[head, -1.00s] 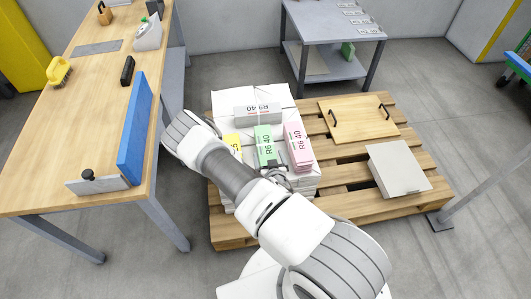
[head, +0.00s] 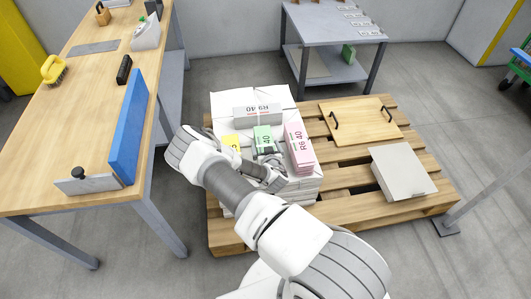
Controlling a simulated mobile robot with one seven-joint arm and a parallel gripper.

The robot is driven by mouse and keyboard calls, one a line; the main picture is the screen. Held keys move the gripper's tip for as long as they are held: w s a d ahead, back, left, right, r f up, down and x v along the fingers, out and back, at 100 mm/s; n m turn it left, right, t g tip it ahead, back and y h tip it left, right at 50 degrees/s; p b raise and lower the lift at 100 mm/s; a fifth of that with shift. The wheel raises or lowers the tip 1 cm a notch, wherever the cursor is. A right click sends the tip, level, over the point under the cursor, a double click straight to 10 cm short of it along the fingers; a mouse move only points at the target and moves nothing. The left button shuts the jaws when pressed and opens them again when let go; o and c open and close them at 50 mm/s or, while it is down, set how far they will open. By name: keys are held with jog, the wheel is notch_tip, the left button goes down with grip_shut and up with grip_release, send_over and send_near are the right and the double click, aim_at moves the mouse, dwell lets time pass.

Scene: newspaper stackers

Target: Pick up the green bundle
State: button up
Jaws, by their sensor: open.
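The green bundle (head: 263,136) lies on top of a white paper stack (head: 222,104), between a yellow bundle (head: 231,141) on its left and a pink bundle (head: 299,146) on its right. A grey-white bundle (head: 257,111) lies behind it. My gripper (head: 272,160) is at the near end of the green bundle and hides its lower part. Its jaws are open; the fingers are small and partly hidden by my arm. Whether they touch the bundle, I cannot tell.
The stack stands on a wooden pallet (head: 345,180), with a wooden board with handles (head: 358,118) and a pale box (head: 402,171) to the right. A workbench (head: 60,135) with a blue panel (head: 129,128) stands left, close to my arm's elbow. A grey table (head: 325,22) stands behind.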

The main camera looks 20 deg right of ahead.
aim_at(266, 144)
grip_shut()
jog(key=shift+w+r, duration=0.1)
jog(key=shift+r, duration=0.05)
dwell(0.4)
jog(key=shift+r+p, duration=0.55)
jog(key=shift+r, duration=0.35)
notch_tip(266, 144, up, 3)
jog(key=shift+d+f+p, duration=0.1)
jog(key=shift+d+p, duration=0.05)
jog(key=shift+p, duration=0.55)
jog(key=d+r+p, duration=0.3)
jog(key=d+r, duration=0.3)
jog(key=d, duration=0.5)
jog(key=shift+d+r, duration=0.2)
jog(key=shift+d, duration=0.05)
